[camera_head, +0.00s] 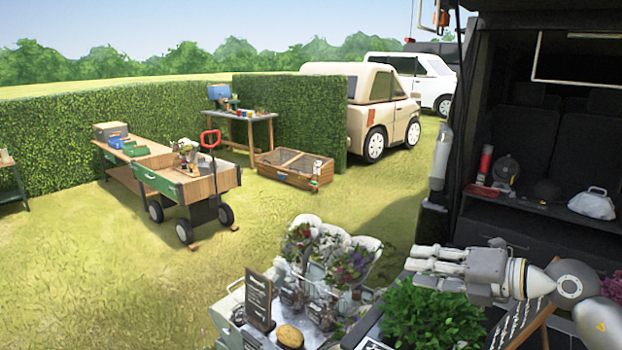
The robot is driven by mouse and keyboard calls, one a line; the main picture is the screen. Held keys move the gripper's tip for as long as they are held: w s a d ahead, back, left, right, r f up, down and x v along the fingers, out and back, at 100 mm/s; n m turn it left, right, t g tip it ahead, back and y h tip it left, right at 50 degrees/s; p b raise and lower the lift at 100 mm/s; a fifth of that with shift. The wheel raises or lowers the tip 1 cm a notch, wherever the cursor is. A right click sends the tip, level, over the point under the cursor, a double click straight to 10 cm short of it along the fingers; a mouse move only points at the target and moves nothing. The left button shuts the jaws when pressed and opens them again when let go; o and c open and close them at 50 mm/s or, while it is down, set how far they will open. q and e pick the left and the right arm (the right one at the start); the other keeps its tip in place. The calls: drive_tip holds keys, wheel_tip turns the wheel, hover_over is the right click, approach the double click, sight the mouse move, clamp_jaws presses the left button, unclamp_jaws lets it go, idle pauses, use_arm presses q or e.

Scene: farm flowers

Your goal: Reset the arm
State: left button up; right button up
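My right gripper (414,266) reaches in from the right, pointing left, above the leafy green plant (432,314) at the front. Its pale fingers look spread apart, with nothing seen between them. The arm behind it runs to the right edge, across the front of the dark vehicle's open back (530,130). My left gripper is not in view.
Flower bouquets (350,266) in pale wraps stand on a cluttered surface left of the gripper, with a small black sign (259,298) and a round tan item (289,336). A wooden cart (187,178) and table (247,117) stand farther off. Open grass lies left.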

drive_tip(key=s+a+r+m+t+y, duration=0.2)
drive_tip(key=s+a+r+m+t, duration=0.15)
drive_tip(key=m+t, duration=0.5)
drive_tip(key=s+d+f+m+g+h, duration=0.1)
drive_tip(key=s+d+f+m+h, duration=0.3)
drive_tip(key=f+m+h, duration=0.5)
drive_tip(key=s+d+f+m+g+h, duration=0.1)
drive_tip(key=d+f+m+h, duration=0.6)
drive_tip(key=m, duration=0.4)
drive_tip(key=s+a+f+m+g+y, duration=0.1)
drive_tip(key=s+a+f+g, duration=0.25)
drive_tip(key=s+f, duration=0.4)
drive_tip(key=s+a+f+g+y, duration=0.1)
drive_tip(key=s+a+f+g, duration=0.1)
drive_tip(key=s+f+g, duration=0.55)
drive_tip(key=s+a+f+m+g+y, duration=0.1)
drive_tip(key=s+a+f+g, duration=0.15)
drive_tip(key=s+f, duration=0.65)
drive_tip(key=f, duration=0.9)
drive_tip(key=s+f, duration=0.2)
drive_tip(key=f, duration=1)
drive_tip(key=s+d+f+g, duration=0.1)
drive_tip(key=s+d+f, duration=0.1)
drive_tip(key=s+f, duration=1.4)
drive_tip(key=shift+s+d+f+g, duration=0.15)
drive_tip(key=shift+d+f+g, duration=0.05)
drive_tip(key=shift+f+g, duration=0.25)
